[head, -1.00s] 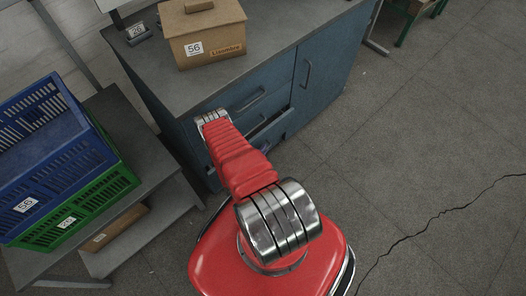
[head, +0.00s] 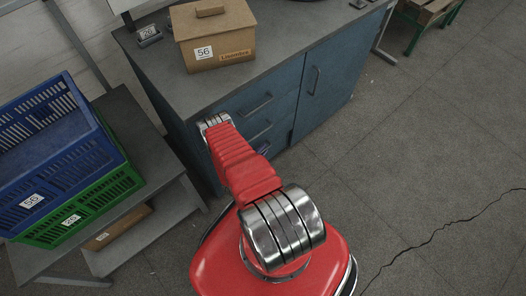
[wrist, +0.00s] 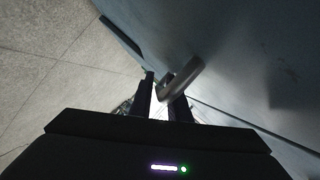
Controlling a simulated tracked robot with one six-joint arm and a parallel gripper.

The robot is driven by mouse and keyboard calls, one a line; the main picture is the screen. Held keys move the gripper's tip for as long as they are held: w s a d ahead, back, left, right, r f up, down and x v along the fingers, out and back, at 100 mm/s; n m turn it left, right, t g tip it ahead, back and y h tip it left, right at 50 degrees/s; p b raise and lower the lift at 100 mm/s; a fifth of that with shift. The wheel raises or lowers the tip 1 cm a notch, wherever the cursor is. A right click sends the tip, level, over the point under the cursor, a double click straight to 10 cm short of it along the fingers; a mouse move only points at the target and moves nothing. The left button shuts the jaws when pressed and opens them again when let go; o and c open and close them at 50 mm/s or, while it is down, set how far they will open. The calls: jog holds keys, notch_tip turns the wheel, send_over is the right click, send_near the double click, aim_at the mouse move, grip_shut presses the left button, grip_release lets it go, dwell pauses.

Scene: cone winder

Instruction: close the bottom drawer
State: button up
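The blue-grey cabinet (head: 330,77) stands ahead, with a stack of drawers at its left side. The top drawer handle (head: 256,104) and another handle below it (head: 261,130) show beside my red arm. The upper fronts look about flush. My arm hides most of the bottom drawer, so I cannot tell whether it stands out a little. In the wrist view my gripper (wrist: 160,82) has its two dark fingers apart, at a metal bar handle (wrist: 186,78) on a blue-grey front (wrist: 245,45). The handle crosses the right finger. I cannot tell whether the fingers clamp it.
A lidded box (head: 214,40) labelled 56 stands on the cabinet top. A blue crate (head: 60,165) sits on a green crate (head: 105,195) on a rack at left. The grey floor (head: 430,150) at right is clear, with a crack.

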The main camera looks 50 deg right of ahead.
jog(key=shift+r, duration=0.1)
jog(key=v, duration=1.3)
jog(key=shift+a, duration=0.4)
jog(key=shift+s, duration=0.1)
dwell(0.5)
